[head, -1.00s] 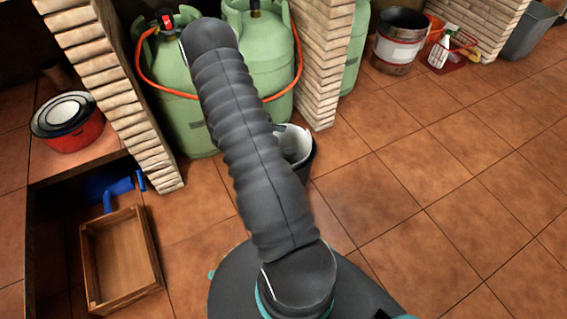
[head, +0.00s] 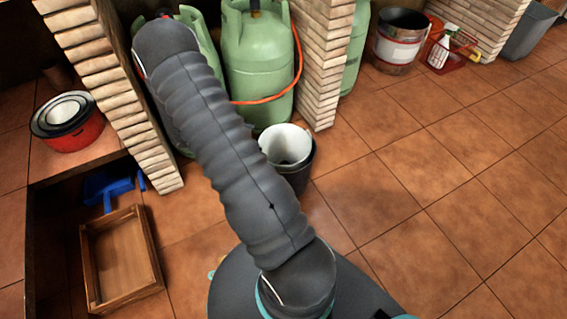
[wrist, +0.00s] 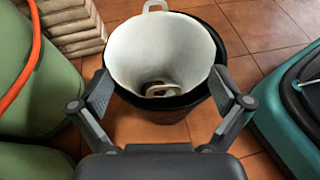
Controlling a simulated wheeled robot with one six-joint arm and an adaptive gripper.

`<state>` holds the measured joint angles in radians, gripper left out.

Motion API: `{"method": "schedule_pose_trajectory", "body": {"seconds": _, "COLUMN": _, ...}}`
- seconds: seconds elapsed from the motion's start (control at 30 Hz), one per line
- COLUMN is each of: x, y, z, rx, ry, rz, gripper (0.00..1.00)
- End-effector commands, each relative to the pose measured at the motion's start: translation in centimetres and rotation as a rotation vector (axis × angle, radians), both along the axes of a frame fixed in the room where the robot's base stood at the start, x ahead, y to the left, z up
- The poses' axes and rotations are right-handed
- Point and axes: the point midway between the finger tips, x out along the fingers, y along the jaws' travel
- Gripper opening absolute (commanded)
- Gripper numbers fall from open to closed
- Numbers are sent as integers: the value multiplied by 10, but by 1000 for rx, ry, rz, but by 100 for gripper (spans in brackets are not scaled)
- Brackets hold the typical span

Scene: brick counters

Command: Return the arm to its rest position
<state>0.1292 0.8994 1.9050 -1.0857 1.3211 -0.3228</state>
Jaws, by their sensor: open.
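My gripper (wrist: 163,97) is open in the wrist view, with its two fingers spread in front of a bin. In the head view my arm reaches up and left from my base, and my gripper is hidden there. The same dark bin (head: 297,177) stands on the floor just right of my arm.
Green gas cylinders (head: 257,65) with an orange hose stand between brick pillars (head: 320,60). A wooden crate (head: 157,270) and a blue object (head: 108,190) sit low at left. Red pots (head: 72,135) rest on a tiled ledge.

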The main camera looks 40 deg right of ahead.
Motion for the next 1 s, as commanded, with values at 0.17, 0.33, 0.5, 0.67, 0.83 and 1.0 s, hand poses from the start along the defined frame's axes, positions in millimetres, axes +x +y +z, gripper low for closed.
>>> {"method": "schedule_pose_trajectory", "body": {"seconds": 0.17, "x": 0, "y": 0, "z": 0, "rx": 0, "ry": 0, "rz": 0, "gripper": 100}}
{"method": "schedule_pose_trajectory", "body": {"seconds": 0.33, "x": 0, "y": 0, "z": 0, "rx": 0, "ry": 0, "rz": 1, "gripper": 100}}
{"method": "schedule_pose_trajectory", "body": {"seconds": 0.5, "x": 0, "y": 0, "z": 0, "rx": -4, "ry": -9, "rz": -3, "gripper": 100}}
{"method": "schedule_pose_trajectory", "body": {"seconds": 0.67, "x": -12, "y": 12, "z": -16, "rx": 34, "ry": -72, "rz": -79, "gripper": 100}}
{"method": "schedule_pose_trajectory", "body": {"seconds": 0.83, "x": -47, "y": 41, "z": -22, "rx": 99, "ry": -152, "rz": -243, "gripper": 100}}
{"method": "schedule_pose_trajectory", "body": {"seconds": 1.0, "x": -60, "y": 65, "z": 1, "rx": 144, "ry": -263, "rz": -364, "gripper": 100}}
